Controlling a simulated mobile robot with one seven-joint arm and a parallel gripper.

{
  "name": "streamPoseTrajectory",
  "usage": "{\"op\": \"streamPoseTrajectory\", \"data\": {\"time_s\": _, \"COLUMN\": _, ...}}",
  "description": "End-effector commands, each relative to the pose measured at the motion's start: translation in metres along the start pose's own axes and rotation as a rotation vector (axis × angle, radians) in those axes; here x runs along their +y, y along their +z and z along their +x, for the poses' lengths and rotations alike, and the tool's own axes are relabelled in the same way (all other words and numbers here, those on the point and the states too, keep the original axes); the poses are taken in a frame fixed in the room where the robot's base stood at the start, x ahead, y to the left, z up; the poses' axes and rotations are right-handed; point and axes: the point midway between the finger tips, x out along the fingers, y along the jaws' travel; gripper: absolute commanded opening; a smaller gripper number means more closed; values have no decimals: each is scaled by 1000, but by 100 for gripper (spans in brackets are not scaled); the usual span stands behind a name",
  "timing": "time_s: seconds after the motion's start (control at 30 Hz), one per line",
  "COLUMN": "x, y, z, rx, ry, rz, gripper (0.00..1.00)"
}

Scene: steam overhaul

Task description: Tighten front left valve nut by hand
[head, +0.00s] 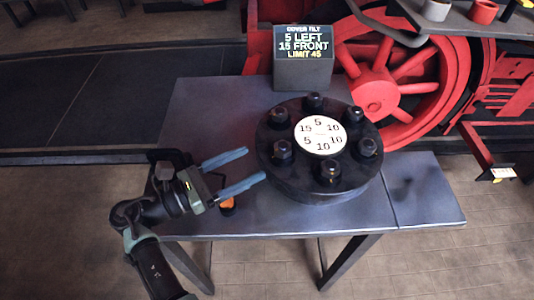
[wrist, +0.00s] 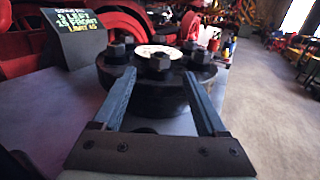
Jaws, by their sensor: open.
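The round black valve cover (head: 300,185) lies on the grey table, with a ring of several dark hex nuts around a white numbered disc (head: 320,135). The front left nut (head: 282,150) sits on its stud near the cover's left edge. My gripper (head: 254,164) is open and empty, its two blue fingers pointing right at the cover's front left side, just short of this nut. In the wrist view, a nut (wrist: 159,64), seemingly the same one, shows between and beyond the fingertips (wrist: 158,76). I cannot tell whether the fingers touch the cover.
A dark sign (head: 303,70) behind the cover reads cover tilt 5 left, 15 front, limit 45. A small orange item (head: 227,206) lies under my gripper. Red locomotive wheels (head: 375,90) stand behind the table (head: 200,110), whose back left is clear.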

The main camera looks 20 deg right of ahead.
Motion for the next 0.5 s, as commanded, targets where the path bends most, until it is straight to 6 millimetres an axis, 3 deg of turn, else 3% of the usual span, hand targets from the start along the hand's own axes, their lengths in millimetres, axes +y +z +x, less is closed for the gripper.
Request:
{"op": "streamPoseTrajectory", "data": {"time_s": 0.2, "x": 0, "y": -1, "z": -26, "rx": 1, "ry": 1, "rz": -1, "gripper": 75}}
{"op": "streamPoseTrajectory", "data": {"time_s": 0.5, "x": 0, "y": 0, "z": -30, "rx": 1, "ry": -1, "rz": -1, "gripper": 75}}
